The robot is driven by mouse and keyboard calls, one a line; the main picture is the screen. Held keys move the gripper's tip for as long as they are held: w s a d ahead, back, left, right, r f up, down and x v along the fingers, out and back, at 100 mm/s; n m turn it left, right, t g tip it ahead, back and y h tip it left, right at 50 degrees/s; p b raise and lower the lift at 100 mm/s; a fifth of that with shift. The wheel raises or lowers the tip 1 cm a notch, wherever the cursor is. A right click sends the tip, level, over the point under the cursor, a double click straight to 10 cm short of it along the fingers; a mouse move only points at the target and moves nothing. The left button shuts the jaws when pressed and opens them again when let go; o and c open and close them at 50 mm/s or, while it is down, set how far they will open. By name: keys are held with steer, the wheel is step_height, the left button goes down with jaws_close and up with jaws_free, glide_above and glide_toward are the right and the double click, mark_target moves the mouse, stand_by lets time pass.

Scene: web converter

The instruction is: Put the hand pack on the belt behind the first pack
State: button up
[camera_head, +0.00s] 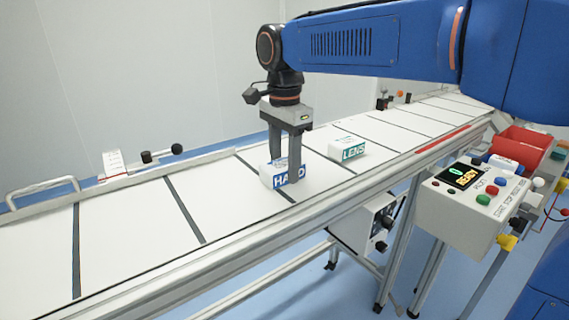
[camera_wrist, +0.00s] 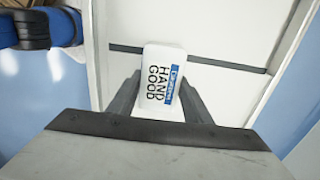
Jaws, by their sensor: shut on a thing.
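The hand pack (camera_head: 268,177) is a small white box with a blue panel reading HAND, at the middle of the white belt (camera_head: 145,215). My gripper (camera_head: 286,170) points down and is shut on it, one finger on each side. In the wrist view the hand pack (camera_wrist: 161,78) sits between the fingers, its printed face showing. It is at or just above the belt; contact underneath is hidden. The first pack (camera_head: 347,147), white with a green panel reading LENS, lies on the belt to the right and farther back, apart from the hand pack.
Dark cross lines divide the belt, and metal rails (camera_head: 190,262) run along its edges. A control box (camera_head: 475,200) with coloured buttons and a lit display stands at the right, by a red bin (camera_head: 522,148). The belt left of my gripper is clear.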

mark_target(285, 162)
steer(key=o, duration=1.2)
steer(key=shift+c, duration=0.2)
step_height(285, 162, up, 12)
steer(key=s+d+f+n+t, duration=0.1)
steer(key=s+d+f+n, duration=0.3)
steer(key=d, duration=0.4)
steer(key=s+d+f+n+t, duration=0.1)
steer(key=s+d+f, duration=0.35)
steer(key=d, duration=0.35)
steer(key=s+d+f+n+t, duration=0.1)
steer(key=s+d+f+n, duration=0.1)
steer(key=f, duration=0.4)
steer(key=s+d+f+n+t, duration=0.1)
steer(key=s+d+f+n, duration=0.1)
steer(key=s+d+f, duration=0.3)
steer(key=s+d+f+n, duration=0.2)
steer(key=s+d+f, duration=0.2)
steer(key=f, duration=0.4)
steer(key=shift+s+t, duration=0.4)
steer(key=shift+s, duration=0.2)
